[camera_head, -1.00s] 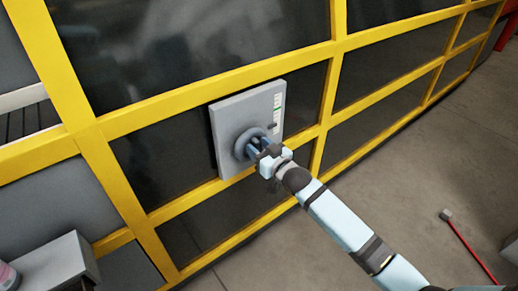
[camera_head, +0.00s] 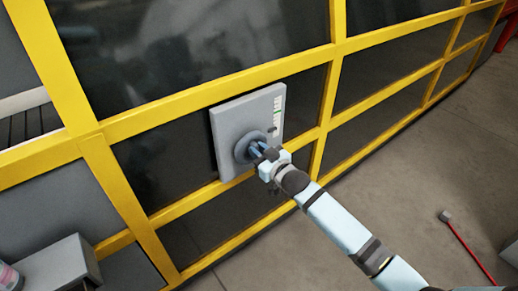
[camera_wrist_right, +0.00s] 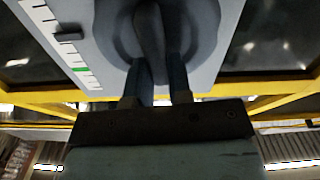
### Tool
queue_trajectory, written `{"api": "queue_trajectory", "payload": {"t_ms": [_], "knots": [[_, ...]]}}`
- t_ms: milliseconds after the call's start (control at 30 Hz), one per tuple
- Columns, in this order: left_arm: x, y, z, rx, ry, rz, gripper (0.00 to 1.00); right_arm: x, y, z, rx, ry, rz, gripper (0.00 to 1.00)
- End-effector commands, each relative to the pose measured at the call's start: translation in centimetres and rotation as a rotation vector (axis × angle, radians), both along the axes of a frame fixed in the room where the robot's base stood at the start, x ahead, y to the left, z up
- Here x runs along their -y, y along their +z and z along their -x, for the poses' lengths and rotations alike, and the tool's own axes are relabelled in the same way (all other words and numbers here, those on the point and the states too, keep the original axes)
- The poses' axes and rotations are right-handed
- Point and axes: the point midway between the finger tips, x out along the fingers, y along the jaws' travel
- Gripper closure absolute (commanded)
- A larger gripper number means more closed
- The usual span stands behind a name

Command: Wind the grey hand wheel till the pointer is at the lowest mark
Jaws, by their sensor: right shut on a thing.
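The grey hand wheel (camera_head: 242,147) sits on a light grey panel (camera_head: 230,117) fixed to the yellow-framed wall. My right gripper (camera_head: 258,150) is at the wheel. In the right wrist view its fingers (camera_wrist_right: 160,80) are shut on the wheel's grey crossbar (camera_wrist_right: 150,28). Part of the wheel is hidden behind the gripper. A white scale (camera_head: 279,100) with a green mark runs along the panel's right edge. The dark pointer (camera_head: 271,129) is below the green mark; it also shows in the right wrist view (camera_wrist_right: 68,37), where the picture is upside down. My left gripper is out of view.
Yellow bars (camera_head: 335,75) frame dark panes around the panel. A grey box (camera_head: 55,268) stands at the lower left. A red rod with a grey end (camera_head: 446,216) lies on the floor at the right. The floor beside my arm is otherwise clear.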

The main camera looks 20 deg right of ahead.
Motion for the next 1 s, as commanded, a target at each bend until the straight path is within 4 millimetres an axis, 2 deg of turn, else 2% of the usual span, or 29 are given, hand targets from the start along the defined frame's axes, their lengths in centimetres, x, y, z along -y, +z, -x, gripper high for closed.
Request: {"api": "queue_trajectory", "payload": {"t_ms": [300,1000], "knots": [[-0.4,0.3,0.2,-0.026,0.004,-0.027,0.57,-0.5,0.2,0.2,0.091,0.001,0.253,1.00],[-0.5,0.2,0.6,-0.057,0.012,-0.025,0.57,-1.3,-0.8,0.5,0.319,0.001,0.878,1.00]]}}
